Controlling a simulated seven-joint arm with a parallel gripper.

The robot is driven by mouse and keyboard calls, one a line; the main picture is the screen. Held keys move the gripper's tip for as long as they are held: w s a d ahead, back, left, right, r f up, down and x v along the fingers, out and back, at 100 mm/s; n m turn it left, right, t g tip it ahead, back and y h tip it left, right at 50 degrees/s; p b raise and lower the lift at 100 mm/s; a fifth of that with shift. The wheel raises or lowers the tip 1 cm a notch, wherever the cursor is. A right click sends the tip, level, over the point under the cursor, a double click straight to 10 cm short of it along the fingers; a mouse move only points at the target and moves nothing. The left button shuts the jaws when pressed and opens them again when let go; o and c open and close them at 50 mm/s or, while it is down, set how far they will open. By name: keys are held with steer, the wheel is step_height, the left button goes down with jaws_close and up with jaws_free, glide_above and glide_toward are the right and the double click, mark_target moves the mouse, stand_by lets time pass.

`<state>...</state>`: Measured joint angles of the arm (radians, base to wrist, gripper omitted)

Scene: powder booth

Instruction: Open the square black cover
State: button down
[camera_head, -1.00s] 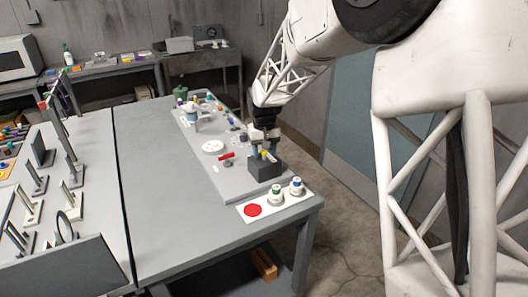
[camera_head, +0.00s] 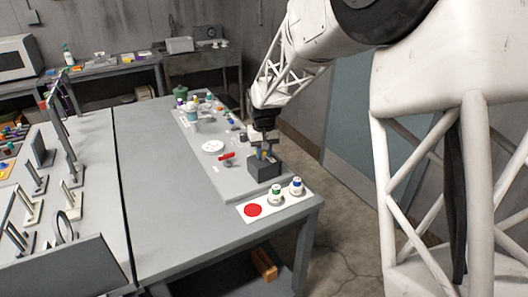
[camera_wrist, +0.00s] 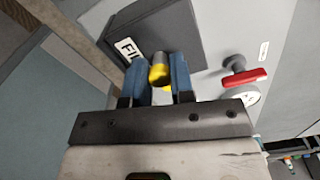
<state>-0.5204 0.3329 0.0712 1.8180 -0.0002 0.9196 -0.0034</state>
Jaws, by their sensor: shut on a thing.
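The square black cover (camera_head: 263,168) is a dark box near the front right of the grey panel, and it looks shut. In the wrist view the cover (camera_wrist: 168,28) fills the upper middle, with a white label, partly hidden, starting "FI". A yellow knob with a grey end (camera_wrist: 159,72) shows between the blue fingers at the cover's near side. My gripper (camera_wrist: 157,78) is shut on this knob. In the head view my gripper (camera_head: 264,148) is right above the cover, and its fingertips are hard to make out.
A red handle (camera_head: 227,156) and a white disc (camera_head: 213,147) are left of the cover. Bottles stand at the panel's back.

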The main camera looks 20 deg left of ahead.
steer(key=s+a, duration=0.5)
steer(key=shift+s+a, duration=0.35)
steer(key=c, duration=1)
jaws_free()
steer(key=shift+r, duration=0.1)
steer(key=shift+r, duration=3.85)
steer(key=shift+d, duration=0.1)
